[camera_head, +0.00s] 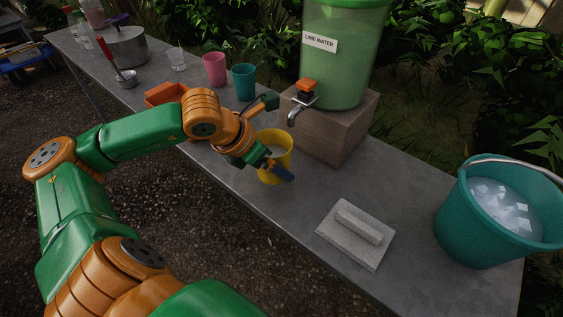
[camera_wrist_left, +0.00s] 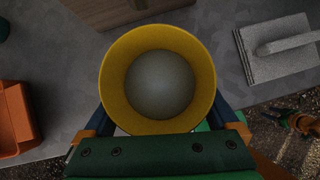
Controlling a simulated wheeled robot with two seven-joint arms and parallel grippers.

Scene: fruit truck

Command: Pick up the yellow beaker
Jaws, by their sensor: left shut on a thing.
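The yellow beaker (camera_head: 283,149) is upright near the wooden block under the lime water dispenser's tap. In the left wrist view the yellow beaker (camera_wrist_left: 114,76) is seen from above, with a pale grey round surface inside; I cannot tell if it is liquid or the bottom. My left gripper (camera_head: 268,162) is shut on it, one finger on each side, as the left wrist view also shows (camera_wrist_left: 160,120). I cannot tell whether the beaker touches the table.
The lime water dispenser (camera_head: 340,65) stands on a wooden block (camera_head: 325,130). A grey slab with a handle (camera_head: 355,235) and a teal ice bucket (camera_head: 475,235) are to the right. Teal (camera_head: 244,82) and pink (camera_head: 215,69) cups and an orange container (camera_head: 163,94) stand left.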

